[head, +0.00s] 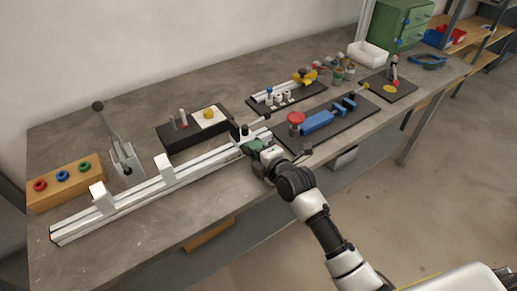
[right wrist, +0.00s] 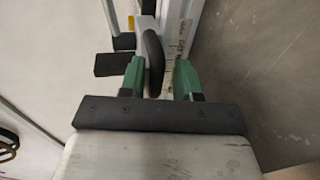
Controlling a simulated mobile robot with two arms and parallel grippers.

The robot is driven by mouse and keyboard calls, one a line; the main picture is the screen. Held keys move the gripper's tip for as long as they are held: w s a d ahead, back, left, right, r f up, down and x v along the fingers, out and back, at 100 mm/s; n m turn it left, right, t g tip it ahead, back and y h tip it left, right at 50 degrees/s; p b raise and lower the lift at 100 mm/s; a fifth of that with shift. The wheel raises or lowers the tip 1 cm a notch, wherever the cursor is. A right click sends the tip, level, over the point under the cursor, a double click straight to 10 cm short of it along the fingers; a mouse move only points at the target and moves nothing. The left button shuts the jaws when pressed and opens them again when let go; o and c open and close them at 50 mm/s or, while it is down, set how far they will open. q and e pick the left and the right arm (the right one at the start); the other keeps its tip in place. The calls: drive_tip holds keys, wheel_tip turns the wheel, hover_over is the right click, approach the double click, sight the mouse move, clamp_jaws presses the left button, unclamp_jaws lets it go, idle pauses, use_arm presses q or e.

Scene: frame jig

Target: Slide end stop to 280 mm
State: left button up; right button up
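A long pale rail (head: 135,200) lies along the front of the bench, with a scale strip visible in the right wrist view (right wrist: 178,38). The end stop, a block with a dark knob or lever (head: 238,131), sits near the rail's right end. In the right wrist view its dark rounded handle (right wrist: 154,62) stands between my green fingertips. My right gripper (head: 258,146) is open around that handle; it also shows in the right wrist view (right wrist: 160,78). A gap shows between handle and right finger; the left finger is close, contact unclear. The scale reading is illegible. My left gripper is out of view.
Two white blocks (head: 103,198) (head: 166,168) stand on the rail to the left. A toggle clamp (head: 124,155) and a wooden block with coloured rings (head: 64,183) are behind it. A blue vise (head: 320,120) on a black plate lies right of my gripper.

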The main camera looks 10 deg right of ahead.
drive_tip(key=shift+o, duration=0.5)
drive_tip(key=shift+r, duration=0.1)
drive_tip(key=v, duration=1)
drive_tip(key=shift+s, duration=0.4)
drive_tip(key=shift+d, duration=0.15)
